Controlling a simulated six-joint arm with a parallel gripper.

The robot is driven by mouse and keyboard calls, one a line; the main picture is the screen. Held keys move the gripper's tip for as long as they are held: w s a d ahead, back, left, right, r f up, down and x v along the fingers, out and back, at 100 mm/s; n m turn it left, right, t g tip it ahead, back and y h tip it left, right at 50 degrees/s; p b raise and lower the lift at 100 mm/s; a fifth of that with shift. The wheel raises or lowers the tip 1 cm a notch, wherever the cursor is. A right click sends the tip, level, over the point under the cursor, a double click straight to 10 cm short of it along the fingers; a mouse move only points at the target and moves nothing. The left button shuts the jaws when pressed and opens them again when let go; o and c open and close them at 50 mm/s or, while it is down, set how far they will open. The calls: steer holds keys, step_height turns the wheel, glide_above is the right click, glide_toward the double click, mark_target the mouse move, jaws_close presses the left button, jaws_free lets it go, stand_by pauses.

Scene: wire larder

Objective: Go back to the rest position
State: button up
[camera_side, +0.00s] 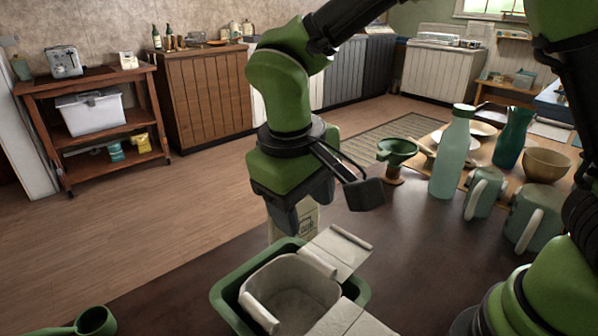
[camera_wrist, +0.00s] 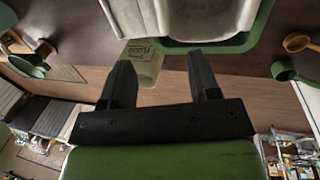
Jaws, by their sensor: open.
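My gripper (camera_side: 290,222) is open and hangs at the far edge of the green tray on the dark table. In the wrist view its two dark fingers (camera_wrist: 160,62) are spread apart. A pale carton with a printed label (camera_side: 308,222) stands just behind the fingers in the side view, partly hidden by them. In the wrist view the carton (camera_wrist: 142,62) shows beyond the gap, nearer the left finger. I cannot tell whether a finger touches it.
A green tray (camera_side: 222,296) holds a pale open-flapped bin (camera_side: 290,285). A green funnel (camera_side: 396,148), bottle (camera_side: 451,158), mugs (camera_side: 484,192) and a bowl (camera_side: 546,163) stand to the right. A green scoop (camera_side: 92,322) lies front left.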

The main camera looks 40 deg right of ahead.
steer(key=s+d+r+m+t+y, duration=0.1)
steer(key=s+d+r, duration=0.15)
steer(key=r, duration=0.35)
steer(key=s+d+r+m+t+y, duration=0.1)
steer(key=s+d+r, duration=0.15)
steer(key=r, duration=0.25)
steer(key=s+d+m+t+y, duration=0.2)
steer(key=s+d+t, duration=0.3)
steer(key=s, duration=0.3)
steer(key=shift+d+r+m, duration=0.3)
steer(key=shift+d+m, duration=0.05)
steer(key=shift+m, duration=0.15)
